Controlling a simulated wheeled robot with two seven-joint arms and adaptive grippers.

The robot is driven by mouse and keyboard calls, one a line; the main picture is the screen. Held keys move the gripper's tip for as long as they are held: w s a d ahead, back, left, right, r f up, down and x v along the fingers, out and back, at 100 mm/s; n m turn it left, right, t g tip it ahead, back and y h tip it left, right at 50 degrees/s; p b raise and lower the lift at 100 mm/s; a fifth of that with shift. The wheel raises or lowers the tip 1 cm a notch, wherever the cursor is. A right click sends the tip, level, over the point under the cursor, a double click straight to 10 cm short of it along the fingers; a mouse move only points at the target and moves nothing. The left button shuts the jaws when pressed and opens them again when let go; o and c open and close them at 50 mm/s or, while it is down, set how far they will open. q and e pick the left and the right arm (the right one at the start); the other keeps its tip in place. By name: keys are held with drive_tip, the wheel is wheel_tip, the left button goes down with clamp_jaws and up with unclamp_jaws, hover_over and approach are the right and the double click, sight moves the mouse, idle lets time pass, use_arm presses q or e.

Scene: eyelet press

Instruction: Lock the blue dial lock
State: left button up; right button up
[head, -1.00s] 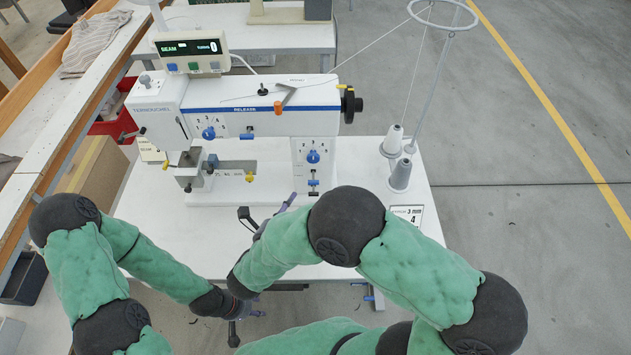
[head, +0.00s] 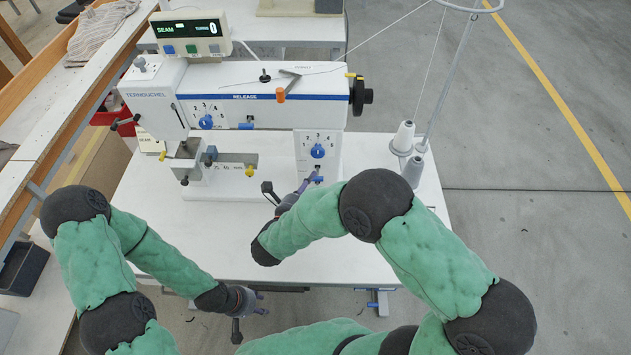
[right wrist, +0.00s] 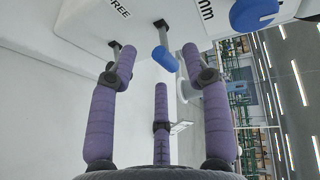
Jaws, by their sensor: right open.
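The right panel of the white machine carries a blue dial (head: 317,151) with a small blue-tipped lever (head: 318,180) below it, which looks like the dial lock. In the right wrist view the lever's blue knob (right wrist: 163,58) sticks out of the panel near the word FREE, with the blue dial (right wrist: 254,13) at top right. My right gripper (right wrist: 158,72) is open, its purple fingers spread either side of the knob with no clear contact. In the head view my right gripper (head: 304,187) is just below the panel. My left gripper (head: 258,302) hangs low near the table's front edge; its fingers are too small to judge.
Another blue dial (head: 206,122) and a blue lever (head: 246,126) sit on the machine's left part. Thread cones (head: 403,137) stand to the right. A dark post shows beside the right knob's finger gap.

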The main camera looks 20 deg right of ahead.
sight(315, 178)
drive_tip(key=shift+x, duration=1.55)
clamp_jaws()
drive_tip(key=r+g+p, duration=0.1)
drive_tip(key=p, duration=0.2)
drive_tip(key=shift+r+n+y, duration=0.15)
drive_tip(key=shift+n+y, duration=0.15)
drive_tip(key=shift+w+g+p, duration=0.1)
drive_tip(key=shift+g+p, duration=0.4)
drive_tip(key=shift+p, duration=0.25)
unclamp_jaws()
